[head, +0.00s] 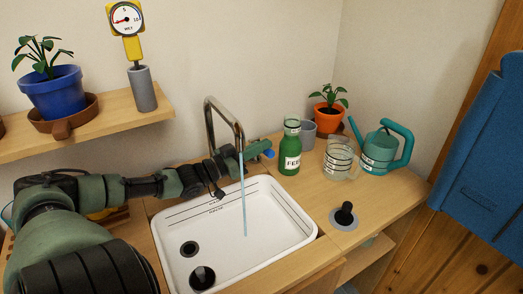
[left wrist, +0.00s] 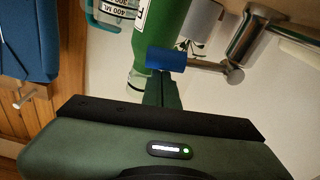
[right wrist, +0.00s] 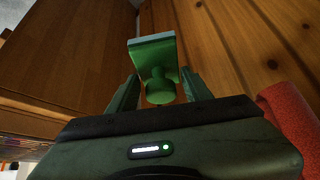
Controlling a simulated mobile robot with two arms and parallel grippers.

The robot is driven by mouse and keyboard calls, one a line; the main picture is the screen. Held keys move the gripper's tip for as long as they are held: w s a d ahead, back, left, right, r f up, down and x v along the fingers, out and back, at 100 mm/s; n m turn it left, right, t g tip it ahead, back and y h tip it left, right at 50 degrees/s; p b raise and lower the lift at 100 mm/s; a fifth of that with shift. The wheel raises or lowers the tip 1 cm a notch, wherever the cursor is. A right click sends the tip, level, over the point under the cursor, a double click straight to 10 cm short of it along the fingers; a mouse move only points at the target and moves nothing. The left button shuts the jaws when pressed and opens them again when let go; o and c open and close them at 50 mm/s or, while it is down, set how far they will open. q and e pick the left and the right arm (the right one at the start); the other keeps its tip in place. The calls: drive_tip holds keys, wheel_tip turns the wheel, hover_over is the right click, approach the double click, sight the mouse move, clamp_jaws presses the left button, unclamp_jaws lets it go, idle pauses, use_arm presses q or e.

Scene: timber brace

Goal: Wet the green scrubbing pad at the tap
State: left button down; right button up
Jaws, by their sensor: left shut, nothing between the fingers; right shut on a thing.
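The steel tap (head: 208,118) stands behind the white sink (head: 283,205), and a thin stream of water (head: 243,200) runs from its spout into the basin. My left gripper (head: 256,149) is shut and empty beside the tap's blue-ended lever (head: 269,153). In the left wrist view the fingers (left wrist: 160,88) are just below the blue end (left wrist: 167,60); I cannot tell whether they touch. My right gripper (right wrist: 160,90) is shut on the knob of the green scrubbing pad (right wrist: 152,50), away from the sink. The pad and right gripper are outside the head view.
A green bottle (head: 290,150), grey cup (head: 308,135), glass jug (head: 338,158), potted plant (head: 328,117) and teal watering can (head: 382,150) stand right of the tap. A black knob (head: 344,214) sits on the counter. A red object (right wrist: 294,115) is near my right gripper.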

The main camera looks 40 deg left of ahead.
use_arm(q)
drive_tip(key=shift+f, duration=0.1)
use_arm(e)
drive_tip(key=shift+r, duration=0.1)
drive_tip(key=shift+r+p, duration=0.6)
drive_tip(key=shift+p, duration=0.1)
drive_tip(key=shift+r, duration=0.1)
use_arm(q)
drive_tip(key=shift+s+d+f+m, duration=0.15)
drive_tip(key=shift+d+f+m, duration=0.1)
drive_tip(key=shift+f+m, duration=0.45)
drive_tip(key=shift+s+f, duration=0.1)
